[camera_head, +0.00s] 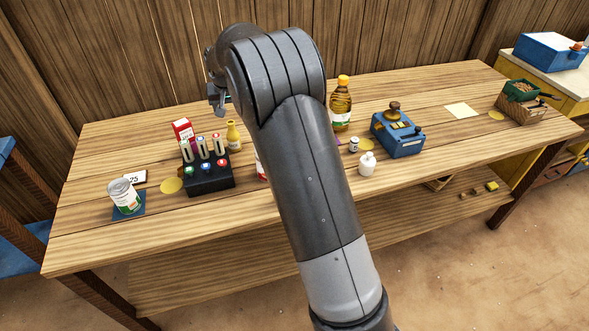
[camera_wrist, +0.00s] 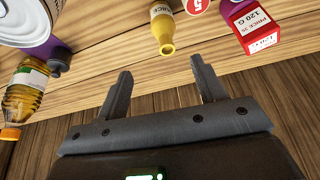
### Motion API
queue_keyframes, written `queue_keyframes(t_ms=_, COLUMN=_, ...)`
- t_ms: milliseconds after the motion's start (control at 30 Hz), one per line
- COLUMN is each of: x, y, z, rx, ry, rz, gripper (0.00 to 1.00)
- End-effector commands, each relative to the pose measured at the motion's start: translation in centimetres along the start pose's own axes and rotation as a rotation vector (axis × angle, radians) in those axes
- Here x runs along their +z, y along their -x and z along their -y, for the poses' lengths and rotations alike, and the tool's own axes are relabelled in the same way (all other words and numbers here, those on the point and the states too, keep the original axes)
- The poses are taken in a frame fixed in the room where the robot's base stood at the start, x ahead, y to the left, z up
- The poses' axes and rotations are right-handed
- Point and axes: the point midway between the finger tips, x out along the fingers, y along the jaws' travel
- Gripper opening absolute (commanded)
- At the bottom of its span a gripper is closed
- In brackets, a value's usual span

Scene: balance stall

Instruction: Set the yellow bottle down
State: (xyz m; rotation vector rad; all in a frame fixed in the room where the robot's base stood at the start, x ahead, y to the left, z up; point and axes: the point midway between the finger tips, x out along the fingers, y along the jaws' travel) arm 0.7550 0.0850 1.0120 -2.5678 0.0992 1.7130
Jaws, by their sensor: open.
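The yellow bottle (camera_head: 233,136) stands upright on the wooden table, behind the black rack and beside a red box. My gripper (camera_wrist: 163,78) is open and empty. The bottle lies beyond the fingertips, roughly in line with the gap between them, and appears apart from both. In the head view my gripper (camera_head: 217,103) shows only partly at the left of my arm, above and behind the bottle.
A black rack (camera_head: 208,178) and red box (camera_head: 183,130) stand near the bottle. An oil bottle (camera_head: 340,105), blue box device (camera_head: 397,134) and white bottle (camera_head: 367,164) stand right of my arm. A can (camera_head: 124,196) sits at the left. The wall (camera_wrist: 30,157) is close behind.

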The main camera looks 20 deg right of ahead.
Motion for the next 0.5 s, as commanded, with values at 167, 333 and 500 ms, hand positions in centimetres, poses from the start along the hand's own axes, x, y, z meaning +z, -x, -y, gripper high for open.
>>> queue_keyframes(t_ms=167, x=2.5, y=7.1, z=-2.6, rx=-0.019, ry=-0.009, rz=-0.013, gripper=0.64)
queue_keyframes(t_ms=333, x=6.3, y=13.1, z=-4.8, rx=-0.035, ry=-0.006, rz=-0.023, gripper=0.64)
queue_keyframes(t_ms=500, x=11.0, y=18.3, z=-6.8, rx=-0.046, ry=0.001, rz=-0.034, gripper=0.64)
